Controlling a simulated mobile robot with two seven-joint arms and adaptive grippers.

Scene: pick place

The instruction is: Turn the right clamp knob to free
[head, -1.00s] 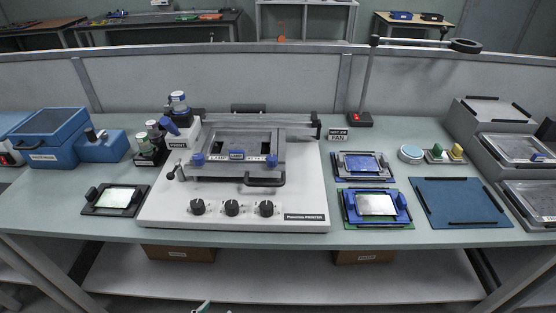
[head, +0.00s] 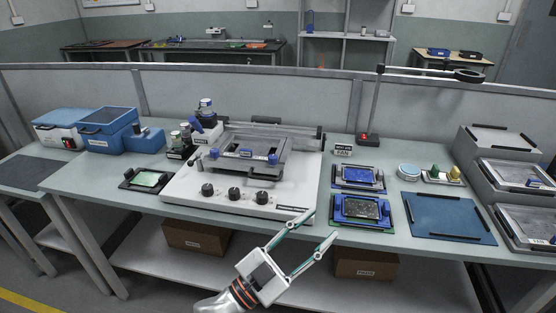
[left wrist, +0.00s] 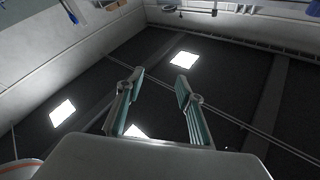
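The white machine (head: 183,192) stands on the bench with a grey clamp frame (head: 232,163) on top. The right clamp knob (head: 272,159) is small and blue, at the frame's front right corner. A matching left knob (head: 214,153) sits at the front left. Their exact turn angle is too small to tell. My left gripper (head: 322,226) is open and empty, in front of the bench's front edge and apart from the knob. In the left wrist view its two green-edged fingers (left wrist: 160,77) are spread with nothing between them. My right gripper is not in view.
Three black dials (head: 234,194) line the machine's front. Board fixtures (head: 359,177) and a blue mat (head: 449,217) lie to its right. Bottles (head: 206,112) stand at its back left. A lamp post (head: 371,105) rises behind. Boxes (head: 366,263) sit on the lower shelf.

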